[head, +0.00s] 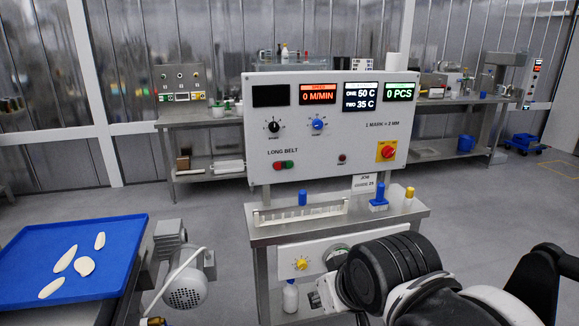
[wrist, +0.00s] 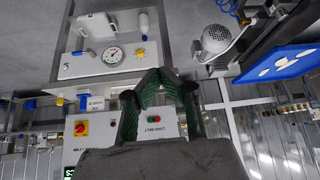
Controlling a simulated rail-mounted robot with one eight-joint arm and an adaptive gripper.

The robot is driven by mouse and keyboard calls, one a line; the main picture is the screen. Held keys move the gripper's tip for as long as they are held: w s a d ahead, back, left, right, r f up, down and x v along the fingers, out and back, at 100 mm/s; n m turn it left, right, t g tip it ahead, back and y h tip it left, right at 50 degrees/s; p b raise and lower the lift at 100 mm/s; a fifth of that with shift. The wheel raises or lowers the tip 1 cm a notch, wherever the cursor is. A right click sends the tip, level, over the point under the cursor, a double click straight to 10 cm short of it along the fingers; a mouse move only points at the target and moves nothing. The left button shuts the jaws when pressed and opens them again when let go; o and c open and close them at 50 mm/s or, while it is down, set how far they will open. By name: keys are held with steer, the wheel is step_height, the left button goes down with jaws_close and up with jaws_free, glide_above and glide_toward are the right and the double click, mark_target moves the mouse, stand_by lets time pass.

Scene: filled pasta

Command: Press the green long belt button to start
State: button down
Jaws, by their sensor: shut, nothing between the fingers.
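The control panel (head: 330,130) stands upright ahead in the head view. Its green long belt button (head: 289,164) is beside a red button (head: 277,165), under the printed words LONG BELT at the lower left. In the wrist view the panel appears upside down. The small long belt buttons (wrist: 154,118) show between the two dark fingers of my gripper (wrist: 160,75). The fingers meet at their tips and hold nothing. The tips appear beyond the buttons toward the panel's lower edge; I cannot tell the gap to the panel. The speed display reads 0 M/MIN.
A red stop knob on yellow (head: 387,151) is at the panel's right. A steel shelf (head: 400,215) below carries a white rack (head: 300,212) and blue-capped items. A blue tray (head: 110,250) with pale pieces and a grey motor (head: 185,290) are at left.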

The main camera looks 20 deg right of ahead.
mark_target(290, 165)
stand_by(0.5)
steer(key=w+d+r+n+y+p, duration=0.1)
steer(key=w+d+r+n+p, duration=0.2)
steer(key=w, duration=0.9)
steer(key=w+r+p, duration=0.3)
steer(key=w+r, duration=0.3)
steer(key=w, duration=0.7)
steer(key=w+d+f+n+p, duration=0.1)
steer(key=w+d+f, duration=0.2)
steer(key=w, duration=0.5)
steer(key=w+d+f+n+t+p, duration=0.1)
steer(key=w+d+f+p, duration=0.1)
steer(key=w+d+f, duration=0.2)
steer(key=w+d+f+n+t+y+p, duration=0.1)
steer(key=w+d+f+p, duration=0.1)
steer(key=w, duration=0.9)
steer(key=shift+w+d+f+n, duration=0.3)
steer(key=shift+d+f, duration=0.45)
steer(key=shift+f, duration=0.2)
steer(key=shift+w+d+p, duration=0.2)
steer(key=shift+w+p, duration=0.1)
steer(key=shift+w, duration=1.9)
steer(key=shift+w+d+p, duration=0.15)
steer(key=shift+w+p, duration=0.15)
steer(key=shift+w, duration=1.9)
